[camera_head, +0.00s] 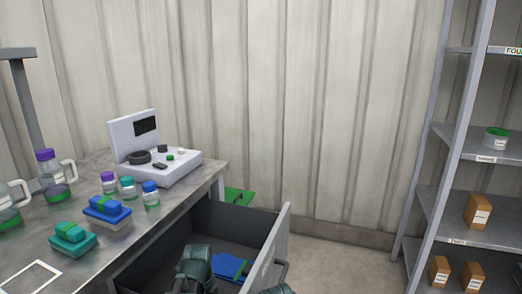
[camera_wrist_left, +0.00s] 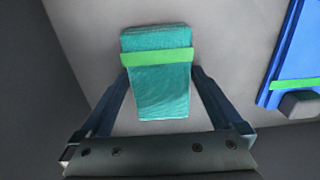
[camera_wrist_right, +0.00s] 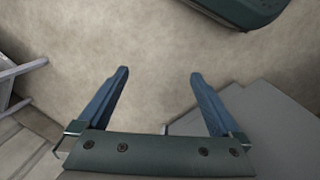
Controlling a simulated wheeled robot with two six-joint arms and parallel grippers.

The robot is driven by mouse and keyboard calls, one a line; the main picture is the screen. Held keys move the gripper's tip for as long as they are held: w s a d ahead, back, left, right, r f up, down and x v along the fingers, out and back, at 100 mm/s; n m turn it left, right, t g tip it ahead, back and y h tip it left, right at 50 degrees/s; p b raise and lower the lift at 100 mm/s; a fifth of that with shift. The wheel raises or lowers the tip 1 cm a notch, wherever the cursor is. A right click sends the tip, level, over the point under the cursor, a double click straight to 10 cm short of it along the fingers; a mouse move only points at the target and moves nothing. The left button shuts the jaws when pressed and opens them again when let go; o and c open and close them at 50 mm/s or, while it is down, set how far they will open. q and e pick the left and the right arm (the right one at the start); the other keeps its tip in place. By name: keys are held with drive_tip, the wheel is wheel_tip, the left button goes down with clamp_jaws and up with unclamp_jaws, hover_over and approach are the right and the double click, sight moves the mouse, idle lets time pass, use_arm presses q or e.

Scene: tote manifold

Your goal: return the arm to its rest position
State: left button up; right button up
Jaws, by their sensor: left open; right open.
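In the left wrist view my left gripper (camera_wrist_left: 159,72) is open. Its fingers stand on either side of the near end of a teal pack with a green band (camera_wrist_left: 155,90), with gaps beside it. The pack lies on a grey surface, and in the head view my left arm (camera_head: 195,268) reaches into the open drawer (camera_head: 222,222) and hides this pack. My right gripper (camera_wrist_right: 159,73) is open and empty above the floor in the right wrist view. Only a bit of my right arm shows at the bottom edge of the head view.
A blue pack (camera_head: 230,266) lies in the drawer right of my left arm. The workbench (camera_head: 135,232) holds bottles, jugs, more packs and a white device (camera_head: 180,168). A shelf rack (camera_head: 466,140) stands at the right. Floor (camera_head: 345,262) between drawer and rack is clear.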

use_arm(q)
wheel_tip(320, 180, up, 12)
drive_tip(key=p, duration=1.2)
wheel_tip(320, 180, down, 13)
drive_tip(key=b, duration=1.3)
wheel_tip(320, 180, up, 11)
drive_tip(key=p, duration=1.1)
drive_tip(key=shift+r, duration=0.2)
